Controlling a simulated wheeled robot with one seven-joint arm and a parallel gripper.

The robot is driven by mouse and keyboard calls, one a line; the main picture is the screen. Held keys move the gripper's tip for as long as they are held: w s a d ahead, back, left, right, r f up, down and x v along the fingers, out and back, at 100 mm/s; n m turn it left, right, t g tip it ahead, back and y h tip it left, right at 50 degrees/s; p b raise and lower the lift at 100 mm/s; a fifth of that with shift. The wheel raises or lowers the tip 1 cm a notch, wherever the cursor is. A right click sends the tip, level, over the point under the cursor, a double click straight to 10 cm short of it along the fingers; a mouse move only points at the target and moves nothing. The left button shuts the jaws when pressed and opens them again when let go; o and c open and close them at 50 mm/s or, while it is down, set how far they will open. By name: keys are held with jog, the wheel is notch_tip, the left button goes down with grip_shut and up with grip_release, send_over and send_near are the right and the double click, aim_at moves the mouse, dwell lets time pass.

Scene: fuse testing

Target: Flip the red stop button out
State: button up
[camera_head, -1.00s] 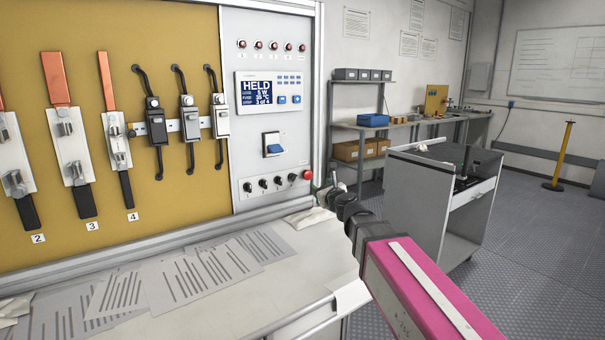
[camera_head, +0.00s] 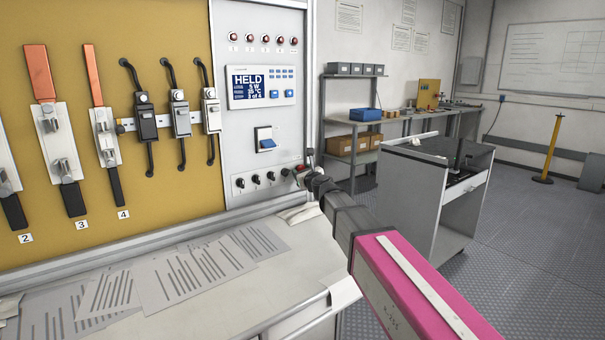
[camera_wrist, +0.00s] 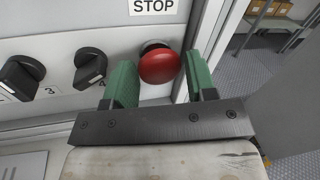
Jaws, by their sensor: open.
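The red stop button (camera_wrist: 160,65) is a round mushroom head on the grey panel, under a STOP label (camera_wrist: 154,5) in the wrist view. My gripper (camera_wrist: 162,83) is open, with one green finger on each side of the button. In the head view my gripper (camera_head: 301,170) is at the panel's lower right corner and largely covers the button (camera_head: 299,168).
Black knobs (camera_wrist: 90,66) sit left of the button on the same panel. The panel's raised frame edge (camera_wrist: 205,50) runs just right of it. Papers (camera_head: 180,280) lie on the bench below. A grey cart (camera_head: 412,195) stands to the right.

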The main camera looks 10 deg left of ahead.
jog(key=shift+c, duration=0.3)
grip_shut()
jog(key=shift+s+d, duration=0.3)
jog(key=shift+d, duration=0.05)
jog(key=shift+o, duration=0.3)
grip_release()
jog(key=v, duration=1.1)
jog(key=shift+d, duration=0.1)
